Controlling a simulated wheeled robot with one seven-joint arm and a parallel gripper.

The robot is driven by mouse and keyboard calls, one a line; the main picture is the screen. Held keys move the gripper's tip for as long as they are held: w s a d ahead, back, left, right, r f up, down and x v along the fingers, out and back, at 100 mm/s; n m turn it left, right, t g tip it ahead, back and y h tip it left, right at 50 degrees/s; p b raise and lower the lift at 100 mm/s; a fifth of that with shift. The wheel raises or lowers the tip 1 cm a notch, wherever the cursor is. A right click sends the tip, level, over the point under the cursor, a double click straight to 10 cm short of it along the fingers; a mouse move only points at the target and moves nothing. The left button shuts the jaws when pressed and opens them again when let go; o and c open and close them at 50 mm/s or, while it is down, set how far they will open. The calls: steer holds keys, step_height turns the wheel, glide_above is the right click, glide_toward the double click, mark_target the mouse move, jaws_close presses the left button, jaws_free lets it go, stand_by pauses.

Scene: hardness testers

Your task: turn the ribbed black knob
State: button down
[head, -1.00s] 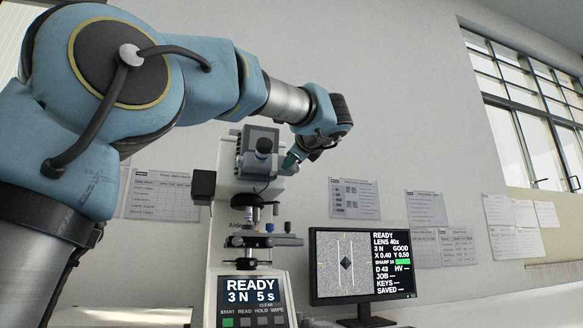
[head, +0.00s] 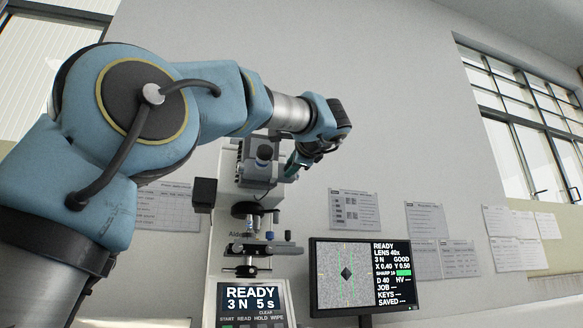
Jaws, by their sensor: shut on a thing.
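The hardness tester (head: 228,235) stands in the middle of the head view, with its measuring head (head: 255,172) at the top. My gripper (head: 290,171) reaches down from the upper right to the right side of that head. It is shut on the ribbed black knob there, which the fingers almost wholly hide. The monitor (head: 360,276) reads READY, LENS 40x, 3 N, GOOD and D 40. It shows a dark diamond mark between upright lines.
The tester's front panel (head: 251,298) reads READY, 3 N, 5 s. Below the head are the lens turret (head: 256,209) and stage (head: 262,247). A dark box (head: 204,193) juts out at the left. Paper sheets hang on the wall behind; space right of my gripper is clear.

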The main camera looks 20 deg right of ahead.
steer(key=c, duration=0.6)
jaws_free()
steer(key=s+a, duration=0.1)
steer(key=s, duration=0.9)
steer(key=shift+s+a, duration=0.15)
steer(key=shift+s, duration=0.2)
